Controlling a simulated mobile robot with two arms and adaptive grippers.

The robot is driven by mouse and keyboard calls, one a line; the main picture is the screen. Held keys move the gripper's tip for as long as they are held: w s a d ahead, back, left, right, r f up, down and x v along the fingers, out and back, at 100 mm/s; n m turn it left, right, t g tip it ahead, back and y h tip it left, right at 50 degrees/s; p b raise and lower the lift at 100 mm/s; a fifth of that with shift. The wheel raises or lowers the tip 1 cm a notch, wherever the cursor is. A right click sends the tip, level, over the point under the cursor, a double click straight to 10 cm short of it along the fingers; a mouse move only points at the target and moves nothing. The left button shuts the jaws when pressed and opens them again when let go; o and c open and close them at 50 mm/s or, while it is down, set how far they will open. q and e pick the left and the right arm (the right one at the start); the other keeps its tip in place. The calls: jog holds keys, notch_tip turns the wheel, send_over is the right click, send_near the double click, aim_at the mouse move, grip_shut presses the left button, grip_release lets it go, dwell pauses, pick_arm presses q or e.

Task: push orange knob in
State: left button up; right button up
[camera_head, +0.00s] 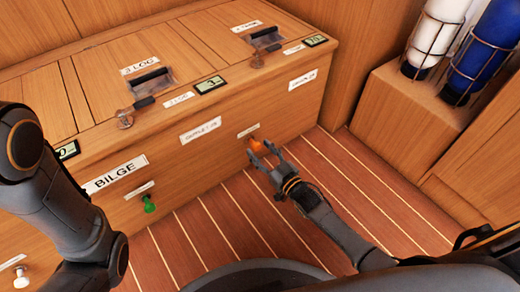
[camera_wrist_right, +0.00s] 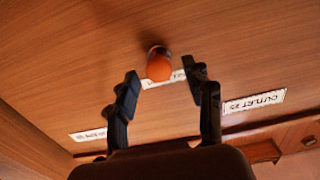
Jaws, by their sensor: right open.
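The orange knob (camera_head: 255,145) sits on the front face of the wooden cabinet, below a small white label. In the right wrist view the orange knob (camera_wrist_right: 159,65) shows between and just beyond the two fingertips. My right gripper (camera_head: 264,157) is open, with its fingers pointing at the cabinet front around the knob. In the right wrist view the open right gripper (camera_wrist_right: 160,75) holds nothing, and I see a gap between each finger and the knob. My left arm shows at the left, but its gripper is not in view.
A green knob (camera_head: 149,203) and a white knob (camera_head: 20,277) stick out of the cabinet front (camera_head: 215,160) further left. A white cylinder (camera_head: 437,32) and a blue cylinder (camera_head: 484,50) stand in racks at the upper right.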

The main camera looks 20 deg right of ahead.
jog(key=v, duration=1.1)
jog(key=shift+s+r, duration=0.1)
jog(key=shift+r, duration=0.05)
